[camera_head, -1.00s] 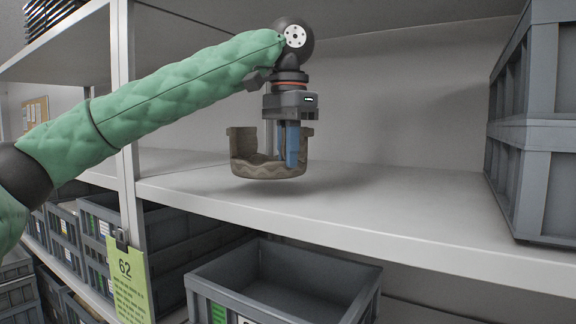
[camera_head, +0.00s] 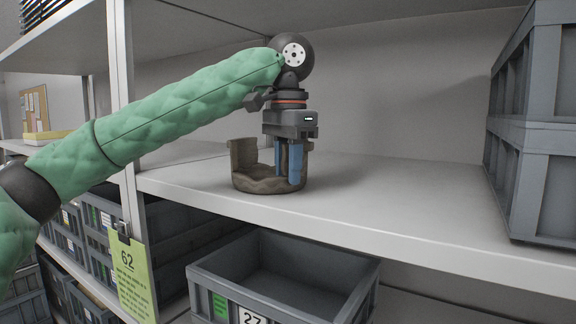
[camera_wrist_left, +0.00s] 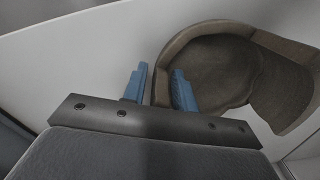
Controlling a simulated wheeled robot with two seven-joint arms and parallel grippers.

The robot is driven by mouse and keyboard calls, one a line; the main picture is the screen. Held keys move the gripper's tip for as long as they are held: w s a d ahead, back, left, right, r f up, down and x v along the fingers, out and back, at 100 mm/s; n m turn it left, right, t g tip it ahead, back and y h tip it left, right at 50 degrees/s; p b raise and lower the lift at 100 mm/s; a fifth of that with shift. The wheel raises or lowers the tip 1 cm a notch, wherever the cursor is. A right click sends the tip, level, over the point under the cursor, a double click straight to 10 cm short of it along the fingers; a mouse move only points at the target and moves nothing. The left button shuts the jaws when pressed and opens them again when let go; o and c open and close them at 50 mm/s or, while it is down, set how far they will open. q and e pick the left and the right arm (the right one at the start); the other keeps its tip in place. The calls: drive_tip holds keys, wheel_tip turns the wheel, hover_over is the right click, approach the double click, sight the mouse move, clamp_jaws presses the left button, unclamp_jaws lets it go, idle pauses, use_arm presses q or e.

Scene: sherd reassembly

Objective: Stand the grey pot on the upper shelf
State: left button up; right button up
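The grey-brown pot (camera_head: 262,184) stands upright on the upper shelf (camera_head: 400,206), near its front edge. Its wall is uneven, with a high piece at the left and a low, jagged front. My left gripper (camera_head: 289,164) points straight down over the pot's right side. In the left wrist view, the blue fingers (camera_wrist_left: 160,88) straddle the pot's wall (camera_wrist_left: 163,72), one inside and one outside. They are spread, with a small gap between the outer finger and the wall. My right gripper is in neither view.
Stacked grey crates (camera_head: 545,185) stand at the shelf's right end. A shelf post (camera_head: 122,110) rises left of the pot. A grey bin (camera_head: 290,285) sits below, and a green label (camera_head: 135,280) hangs by the post. The shelf between pot and crates is clear.

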use_arm(q)
drive_tip(key=shift+r, duration=0.15)
drive_tip(key=shift+r, duration=0.4)
wheel_tip(320, 180, up, 9)
drive_tip(key=b, duration=0.3)
drive_tip(key=shift+s+d, duration=0.1)
drive_tip(key=shift+s, duration=0.05)
drive_tip(key=shift+r, duration=1.1)
